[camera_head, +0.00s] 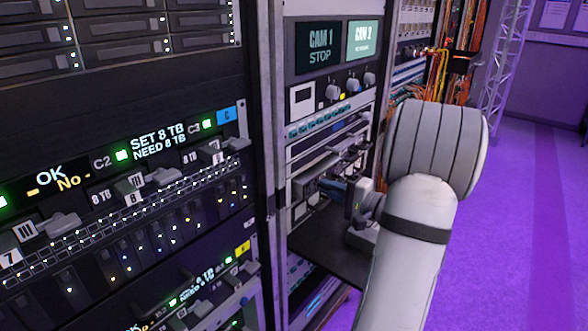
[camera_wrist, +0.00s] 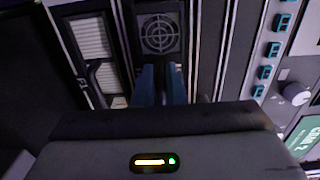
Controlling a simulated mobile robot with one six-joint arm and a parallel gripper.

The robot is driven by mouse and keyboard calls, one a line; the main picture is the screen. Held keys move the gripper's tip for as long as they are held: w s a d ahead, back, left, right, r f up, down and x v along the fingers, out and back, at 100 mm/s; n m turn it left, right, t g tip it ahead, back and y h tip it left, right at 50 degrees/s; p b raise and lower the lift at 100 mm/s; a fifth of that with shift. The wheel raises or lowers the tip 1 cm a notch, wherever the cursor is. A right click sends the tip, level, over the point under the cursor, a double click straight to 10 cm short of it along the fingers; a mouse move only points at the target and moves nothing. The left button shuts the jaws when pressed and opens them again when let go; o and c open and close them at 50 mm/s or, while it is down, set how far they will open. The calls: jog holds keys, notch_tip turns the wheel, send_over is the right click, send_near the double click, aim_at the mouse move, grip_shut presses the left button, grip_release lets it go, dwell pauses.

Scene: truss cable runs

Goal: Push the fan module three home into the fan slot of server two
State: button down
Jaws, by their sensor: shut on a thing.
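A dark module face with a round fan grille (camera_wrist: 160,33) shows at the top middle of the wrist view, between pale rails. I take it to be the fan module; no number is readable on it. My gripper (camera_wrist: 162,72) has its two blue fingers close together at the lower edge of this face, shut on its front part. The gripped part is mostly hidden between the fingers. In the head view my gripper (camera_head: 340,187) reaches in from the right to the middle rack's server front. How deep the module sits in its slot is not visible.
A dark shelf (camera_head: 325,240) juts out below my gripper. A panel with CAM 1 and CAM 2 screens (camera_head: 320,45) and knobs is above. A drive rack (camera_head: 130,190) stands at left. Orange cables (camera_head: 462,50) hang at right. Purple floor (camera_head: 520,230) is clear at right.

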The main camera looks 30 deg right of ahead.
jog(key=shift+b+v, duration=0.45)
jog(key=shift+v, duration=1.45)
jog(key=c, duration=1.4)
grip_release()
jog(key=shift+s, duration=0.1)
jog(key=v, duration=0.7)
jog(key=shift+s+d, duration=0.15)
jog(key=shift+s, duration=0.1)
